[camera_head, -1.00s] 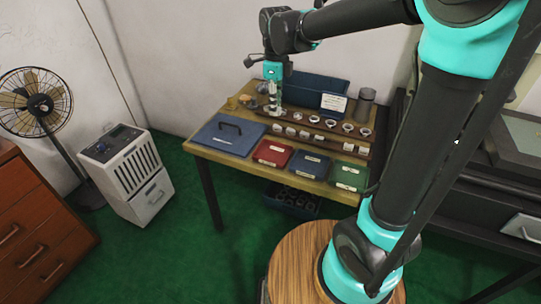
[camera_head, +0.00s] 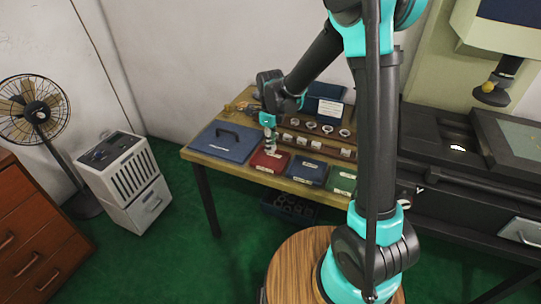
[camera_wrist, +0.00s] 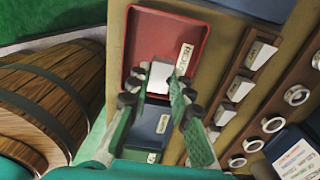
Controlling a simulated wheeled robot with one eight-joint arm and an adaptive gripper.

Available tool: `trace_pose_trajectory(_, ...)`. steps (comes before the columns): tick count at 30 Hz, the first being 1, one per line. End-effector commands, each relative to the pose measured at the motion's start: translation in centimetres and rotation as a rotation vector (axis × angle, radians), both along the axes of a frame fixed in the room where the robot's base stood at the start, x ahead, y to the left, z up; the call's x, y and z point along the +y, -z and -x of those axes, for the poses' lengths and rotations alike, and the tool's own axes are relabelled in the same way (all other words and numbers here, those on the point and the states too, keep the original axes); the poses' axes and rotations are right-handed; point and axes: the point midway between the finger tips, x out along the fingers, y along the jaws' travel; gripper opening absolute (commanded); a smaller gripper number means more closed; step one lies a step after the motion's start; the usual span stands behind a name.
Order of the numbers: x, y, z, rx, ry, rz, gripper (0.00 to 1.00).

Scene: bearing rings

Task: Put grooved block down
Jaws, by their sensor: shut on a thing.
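The grooved block (camera_wrist: 160,75) is a small pale grey-white piece between the fingertips of my gripper (camera_wrist: 158,84) in the wrist view. My gripper is shut on it. In the wrist view the block overlaps the lower part of the red tray (camera_wrist: 138,42), inside its rim; I cannot tell whether it touches the tray floor. The groove is not clear. In the head view my gripper (camera_head: 270,148) is low over the red tray (camera_head: 258,162), and the block there is too small to make out.
A blue tray (camera_head: 309,162) and a green tray (camera_head: 341,185) lie to the right of the red one. Behind stand wooden racks with several pale blocks (camera_head: 316,145) and metal rings (camera_head: 327,129). A blue lidded case (camera_head: 225,150) lies to the left.

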Motion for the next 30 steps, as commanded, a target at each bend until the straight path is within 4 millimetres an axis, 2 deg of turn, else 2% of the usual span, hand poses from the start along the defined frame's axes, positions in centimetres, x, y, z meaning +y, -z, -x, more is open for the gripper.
trace_pose_trajectory(3,0.0,1.4,0.0,0.0,0.0,0.0,0.0)
trace_pose_trajectory(8,0.0,2.2,0.0,0.0,0.0,0.0,0.0)
trace_pose_trajectory(16,0.0,5.4,0.0,0.0,0.0,0.0,0.0)
trace_pose_trajectory(27,0.0,5.8,0.0,0.0,0.0,0.0,0.0)
trace_pose_trajectory(28,0.0,5.8,0.0,0.0,0.0,0.0,0.21)
trace_pose_trajectory(30,0.0,5.8,0.0,0.0,0.0,0.0,0.3)
